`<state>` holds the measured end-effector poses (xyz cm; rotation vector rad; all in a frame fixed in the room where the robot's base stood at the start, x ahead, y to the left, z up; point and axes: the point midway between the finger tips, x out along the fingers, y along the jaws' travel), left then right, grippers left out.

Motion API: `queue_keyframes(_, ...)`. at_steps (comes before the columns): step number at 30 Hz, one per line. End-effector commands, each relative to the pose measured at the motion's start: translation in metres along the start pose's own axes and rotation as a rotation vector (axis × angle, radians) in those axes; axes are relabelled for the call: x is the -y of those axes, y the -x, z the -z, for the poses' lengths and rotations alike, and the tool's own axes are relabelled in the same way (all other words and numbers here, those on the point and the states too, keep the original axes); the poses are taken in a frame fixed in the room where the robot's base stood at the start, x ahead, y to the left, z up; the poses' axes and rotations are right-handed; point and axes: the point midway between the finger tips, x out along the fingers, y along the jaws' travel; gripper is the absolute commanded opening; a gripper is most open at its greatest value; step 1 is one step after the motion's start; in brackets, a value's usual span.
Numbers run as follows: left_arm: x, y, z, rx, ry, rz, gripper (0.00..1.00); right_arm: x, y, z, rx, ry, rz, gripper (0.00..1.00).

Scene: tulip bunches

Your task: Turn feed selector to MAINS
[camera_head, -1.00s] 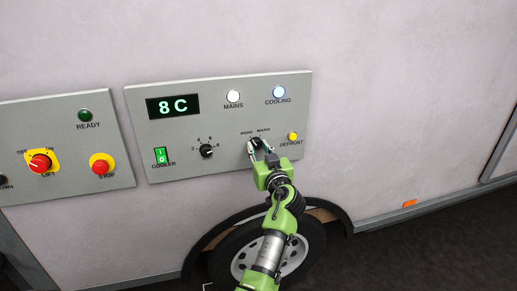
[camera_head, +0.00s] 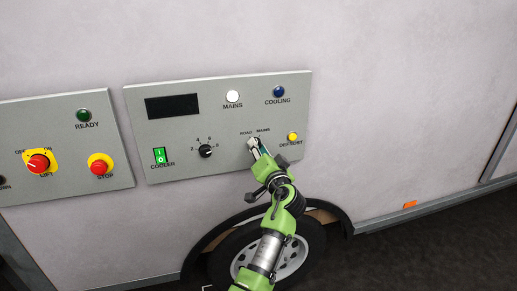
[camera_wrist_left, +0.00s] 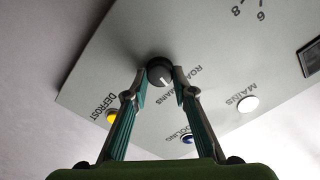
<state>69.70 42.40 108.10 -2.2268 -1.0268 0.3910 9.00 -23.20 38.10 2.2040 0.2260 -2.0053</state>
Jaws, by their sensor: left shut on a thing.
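The feed selector is a dark round knob (camera_wrist_left: 159,71) with a white pointer line, below the ROAD and MAINS labels on the grey cooler panel (camera_head: 225,106). In the left wrist view its pointer slants down and right, toward the side of the MAINS lettering. My left gripper (camera_head: 256,148) is shut on the knob; the wrist view shows its two fingertips (camera_wrist_left: 160,84) on either side of it. In the head view the fingers mostly hide the knob. My right gripper is not in view.
The white MAINS lamp (camera_head: 232,96), dark COOLING lamp (camera_head: 278,92) and blank display (camera_head: 172,106) sit above. The yellow DEFROST button (camera_head: 292,137) is close right of my gripper. A numbered dial (camera_head: 205,151) and green COOLER switch (camera_head: 160,156) are left.

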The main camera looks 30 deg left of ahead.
Motion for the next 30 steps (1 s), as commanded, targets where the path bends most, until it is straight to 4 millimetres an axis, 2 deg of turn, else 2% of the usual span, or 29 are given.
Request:
queue_keyframes(6, 0.003, -0.001, 0.002, -0.003, -0.192, 0.004, 0.03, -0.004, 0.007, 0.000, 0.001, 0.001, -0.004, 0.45)
queue_keyframes(15, 0.003, -0.001, 0.003, -0.004, -0.386, 0.005, 0.03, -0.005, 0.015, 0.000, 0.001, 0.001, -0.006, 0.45)
queue_keyframes(30, 0.002, -0.001, 0.003, -0.004, -0.488, 0.006, 0.03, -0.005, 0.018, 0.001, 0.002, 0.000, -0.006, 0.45)
